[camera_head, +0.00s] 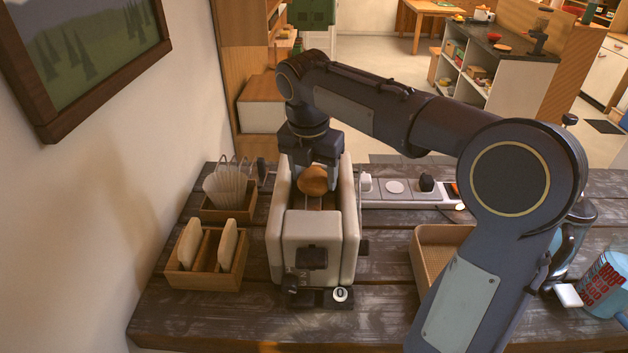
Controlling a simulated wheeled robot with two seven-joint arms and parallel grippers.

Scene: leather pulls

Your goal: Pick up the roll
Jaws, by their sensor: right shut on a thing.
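The roll (313,181) is round and golden brown. It sits low between the two cream side walls of a toaster-like machine (311,231) on the dark wooden table. My right gripper (316,172) points down from above the machine and is shut on the roll. The fingertips are partly hidden around the roll. I cannot tell whether the roll touches the surface under it. My left gripper is not in view.
A wall bounds the left.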

